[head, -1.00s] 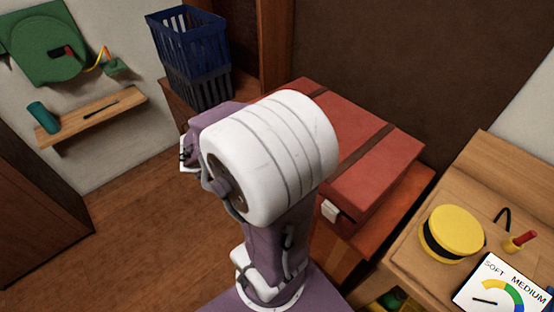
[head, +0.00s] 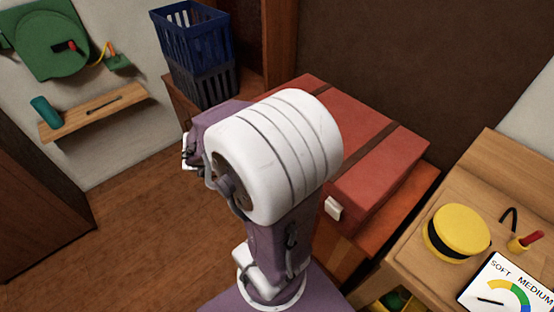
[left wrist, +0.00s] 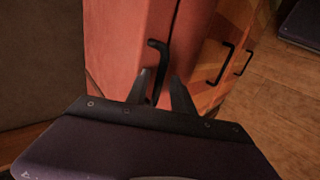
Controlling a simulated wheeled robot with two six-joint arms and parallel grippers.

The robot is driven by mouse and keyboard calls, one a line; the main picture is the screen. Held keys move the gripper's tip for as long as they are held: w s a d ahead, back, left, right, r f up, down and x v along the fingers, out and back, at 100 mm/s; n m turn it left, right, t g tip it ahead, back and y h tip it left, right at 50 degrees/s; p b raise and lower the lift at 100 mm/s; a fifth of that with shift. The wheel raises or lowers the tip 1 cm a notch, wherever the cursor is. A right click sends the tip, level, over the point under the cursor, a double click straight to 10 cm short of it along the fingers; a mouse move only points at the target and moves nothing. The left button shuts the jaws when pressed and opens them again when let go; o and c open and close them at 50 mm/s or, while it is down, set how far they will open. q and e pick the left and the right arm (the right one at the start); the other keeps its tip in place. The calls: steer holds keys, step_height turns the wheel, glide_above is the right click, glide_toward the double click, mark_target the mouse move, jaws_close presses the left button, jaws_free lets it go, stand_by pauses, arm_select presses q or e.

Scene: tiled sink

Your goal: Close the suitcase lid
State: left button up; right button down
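The red suitcase (head: 378,172) with dark straps lies behind my raised arm in the head view. Its lid looks flat over the body; the arm hides its left part, so I cannot tell whether a gap is left. A pale latch (head: 333,208) shows on its front edge. In the left wrist view, a red surface (left wrist: 115,40) with a dark strap fills the upper middle, and a black handle (left wrist: 157,62) stands by the fingertips. My left gripper (left wrist: 163,85) is open, its two dark fingers apart; contact with the handle is unclear. My right gripper is not in view.
A wooden table (head: 420,265) at right holds a yellow round case (head: 458,230) and a gauge board (head: 510,285). A blue basket (head: 195,45) stands at the back left. A wooden shelf (head: 95,112) is on the left wall. The floor at left is clear.

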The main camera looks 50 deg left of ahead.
arm_select(q)
steer(key=p+v, duration=0.5)
steer(key=v, duration=0.3)
steer(key=shift+s+r, duration=0.3)
stand_by(0.7)
